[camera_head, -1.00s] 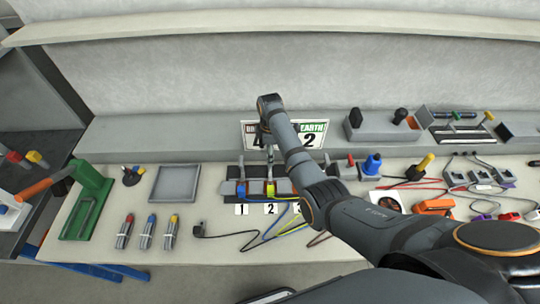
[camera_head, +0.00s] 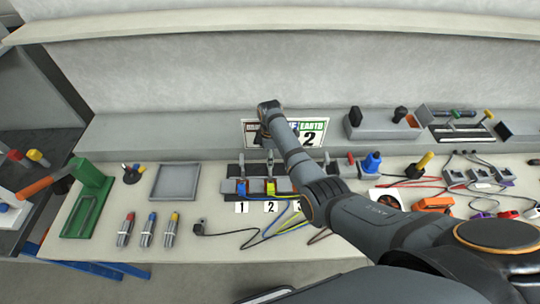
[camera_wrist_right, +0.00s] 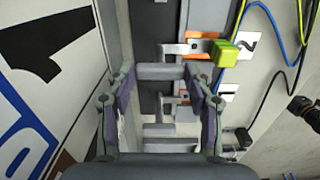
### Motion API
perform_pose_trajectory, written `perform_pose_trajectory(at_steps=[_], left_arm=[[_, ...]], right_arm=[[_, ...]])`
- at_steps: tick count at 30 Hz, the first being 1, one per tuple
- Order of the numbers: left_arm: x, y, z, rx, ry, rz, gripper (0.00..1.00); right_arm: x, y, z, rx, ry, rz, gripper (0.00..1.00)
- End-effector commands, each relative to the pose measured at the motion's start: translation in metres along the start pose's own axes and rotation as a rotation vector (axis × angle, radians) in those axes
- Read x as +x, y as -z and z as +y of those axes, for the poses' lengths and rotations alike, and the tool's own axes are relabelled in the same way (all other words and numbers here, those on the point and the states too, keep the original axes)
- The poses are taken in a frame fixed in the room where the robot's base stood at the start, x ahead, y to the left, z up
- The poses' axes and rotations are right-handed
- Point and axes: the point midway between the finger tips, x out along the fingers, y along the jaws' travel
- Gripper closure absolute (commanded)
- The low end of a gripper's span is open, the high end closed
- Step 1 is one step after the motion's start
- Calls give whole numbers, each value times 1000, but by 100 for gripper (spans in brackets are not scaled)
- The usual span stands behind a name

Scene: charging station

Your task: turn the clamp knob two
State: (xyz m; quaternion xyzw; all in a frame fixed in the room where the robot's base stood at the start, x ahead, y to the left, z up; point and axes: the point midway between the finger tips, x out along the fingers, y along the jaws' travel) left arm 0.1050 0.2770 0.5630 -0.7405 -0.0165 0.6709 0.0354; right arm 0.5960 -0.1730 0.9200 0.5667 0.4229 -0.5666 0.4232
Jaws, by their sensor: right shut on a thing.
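Clamp two is marked by the label 2 (camera_head: 271,207) and a yellow-green block (camera_head: 270,187), both in the middle of the bench. The block also shows in the right wrist view (camera_wrist_right: 228,51), just right of my fingers. My right gripper (camera_wrist_right: 162,80) is shut on the grey clamp knob (camera_wrist_right: 160,71), a bar spanning between its fingertips. In the head view my right forearm crosses the bench and hides part of the clamp row and the fingers. My left gripper is not in view.
A blue block (camera_head: 241,188) stands at label 1, left of clamp two. A printed sign (camera_head: 312,132) stands close behind. Loose cables (camera_head: 250,236) lie in front. A grey tray (camera_head: 174,183) and three connectors are at left, and a shelf (camera_head: 290,22) runs above.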

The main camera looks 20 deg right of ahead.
Motion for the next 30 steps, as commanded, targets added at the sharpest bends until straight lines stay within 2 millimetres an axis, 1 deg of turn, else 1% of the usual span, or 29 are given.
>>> perform_pose_trajectory(at_steps=[5,11,18,30], left_arm=[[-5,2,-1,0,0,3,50],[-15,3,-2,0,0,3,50],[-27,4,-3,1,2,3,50],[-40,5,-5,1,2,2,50]], right_arm=[[-2,0,0,51,1,1,79],[-3,0,0,182,1,1,79],[-3,0,0,404,2,0,79],[-2,1,0,784,1,1,79]])
